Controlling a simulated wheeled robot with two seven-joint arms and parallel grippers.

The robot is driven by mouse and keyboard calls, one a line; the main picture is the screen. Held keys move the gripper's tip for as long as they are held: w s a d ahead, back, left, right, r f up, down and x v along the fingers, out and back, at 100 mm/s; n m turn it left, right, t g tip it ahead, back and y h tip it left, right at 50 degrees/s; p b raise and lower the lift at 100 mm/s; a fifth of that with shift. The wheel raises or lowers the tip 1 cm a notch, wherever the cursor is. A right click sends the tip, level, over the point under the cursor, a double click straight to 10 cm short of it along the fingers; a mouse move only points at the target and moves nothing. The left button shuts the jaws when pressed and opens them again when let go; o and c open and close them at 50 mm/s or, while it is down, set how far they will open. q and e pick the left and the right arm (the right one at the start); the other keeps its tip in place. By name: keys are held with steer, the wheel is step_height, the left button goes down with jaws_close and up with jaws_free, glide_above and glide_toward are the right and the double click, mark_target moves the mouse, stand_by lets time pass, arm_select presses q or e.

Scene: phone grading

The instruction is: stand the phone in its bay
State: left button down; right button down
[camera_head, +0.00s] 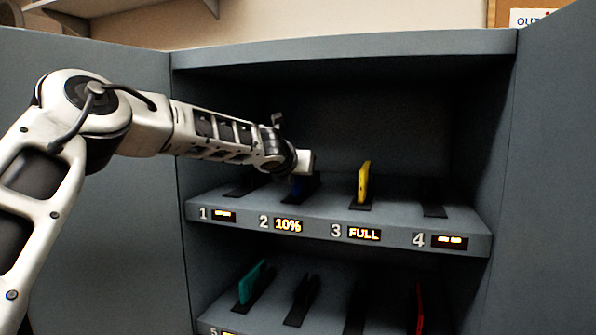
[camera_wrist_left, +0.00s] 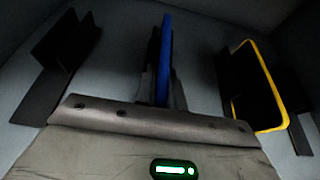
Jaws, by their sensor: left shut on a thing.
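A blue phone (camera_wrist_left: 165,55) stands on edge in the left wrist view, between the fingers of my left gripper (camera_wrist_left: 162,88). My left gripper (camera_head: 304,165) is shut on it, at bay 2 of the upper shelf (camera_head: 390,230). In the head view only a dark blue sliver of the phone (camera_head: 297,187) shows below the gripper, at the bay 2 holder. The bay 2 display (camera_head: 288,225) reads 10%. The gripper hides much of the phone, and I cannot tell how firmly its lower edge sits in the holder. My right gripper is not in view.
A yellow phone (camera_head: 363,182) stands in bay 3, close on the right, marked FULL. Bays 1 and 4 hold empty black holders. On the lower shelf stand a teal phone (camera_head: 252,281) and a red phone (camera_head: 420,308). Grey cabinet walls enclose both sides.

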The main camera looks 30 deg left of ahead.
arm_select(q)
steer(key=c, duration=1.4)
jaws_free()
steer(key=shift+f, duration=0.1)
steer(key=shift+s+d+r, duration=0.2)
steer(key=shift+s+r, duration=0.05)
steer(key=shift+s, duration=0.3)
steer(key=b+v, duration=0.1)
steer(key=v, duration=1.3)
steer(key=shift+s, duration=0.4)
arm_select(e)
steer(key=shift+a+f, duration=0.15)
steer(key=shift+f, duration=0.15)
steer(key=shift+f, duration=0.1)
